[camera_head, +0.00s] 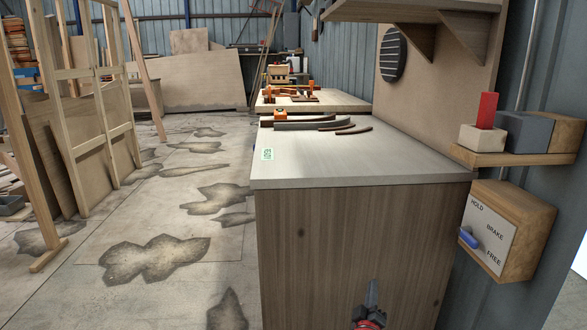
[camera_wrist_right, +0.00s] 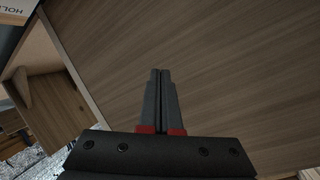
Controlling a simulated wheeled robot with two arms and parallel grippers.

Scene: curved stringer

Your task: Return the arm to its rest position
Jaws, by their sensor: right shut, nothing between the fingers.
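My right gripper (camera_head: 371,292) shows at the bottom of the head view, in front of the wooden side panel (camera_head: 330,250) of the workbench. In the right wrist view the right gripper (camera_wrist_right: 160,72) has its two dark fingers together, with nothing between them. The brown wood-grain panel (camera_wrist_right: 230,60) fills most of that view beyond the fingertips. Whether the fingertips touch the panel I cannot tell. My left gripper is in neither view.
The pale bench top (camera_head: 340,160) carries curved strips (camera_head: 305,124) at its far end. At right are a wall shelf (camera_head: 520,157) with a red block (camera_head: 487,110) and a HOLD/BRAKE/FREE box (camera_head: 505,232) with a blue lever (camera_head: 468,238). Stained floor (camera_head: 200,240) lies open at left.

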